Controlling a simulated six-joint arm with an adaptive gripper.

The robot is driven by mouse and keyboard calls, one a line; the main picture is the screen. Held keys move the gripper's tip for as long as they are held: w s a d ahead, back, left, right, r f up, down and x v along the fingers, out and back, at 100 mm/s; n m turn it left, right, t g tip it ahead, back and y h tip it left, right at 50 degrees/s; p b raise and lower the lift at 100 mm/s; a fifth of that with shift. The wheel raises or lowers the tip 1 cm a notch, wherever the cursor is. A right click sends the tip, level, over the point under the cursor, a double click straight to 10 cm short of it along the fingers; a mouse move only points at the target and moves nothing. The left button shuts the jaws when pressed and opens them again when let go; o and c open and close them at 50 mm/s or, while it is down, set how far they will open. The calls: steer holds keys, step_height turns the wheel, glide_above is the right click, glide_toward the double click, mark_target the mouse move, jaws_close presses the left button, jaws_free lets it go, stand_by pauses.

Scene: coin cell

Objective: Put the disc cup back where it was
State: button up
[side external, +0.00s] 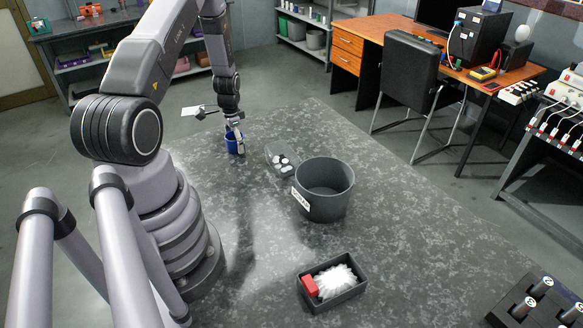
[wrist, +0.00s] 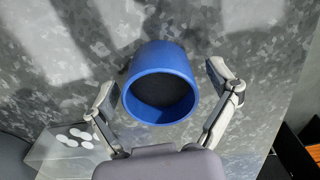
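The disc cup is a blue cup (side external: 235,145) with a dark inside. It stands on the grey mottled table near the far left edge in the side view. In the wrist view the cup (wrist: 160,112) is in the middle, its round mouth facing the camera, and I see no discs in it. My gripper (side external: 236,131) is right at the cup, partly hiding it in the side view. In the wrist view my gripper (wrist: 163,85) is open, with one finger on each side of the cup. A gap shows on the right; the left finger is very close to the rim.
A clear tray (side external: 271,153) with several white discs lies right of the cup; its discs show in the wrist view (wrist: 76,136). A dark box (side external: 340,298) with white material and a red block is nearer the front.

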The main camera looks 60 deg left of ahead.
step_height(320, 180, up, 12)
steer(key=w+d+r+t+y, duration=0.1)
steer(key=d+r+t, duration=0.2)
steer(key=d+r, duration=1.7)
steer(key=s+d+r+t, duration=0.1)
steer(key=s+d+r, duration=0.3)
steer(key=s+d, duration=0.1)
steer(key=s+d+r+t+h, duration=0.1)
steer(key=s+d+r, duration=0.3)
steer(key=s, duration=0.4)
steer(key=shift+d+r+t, duration=0.3)
steer(key=shift+d, duration=0.15)
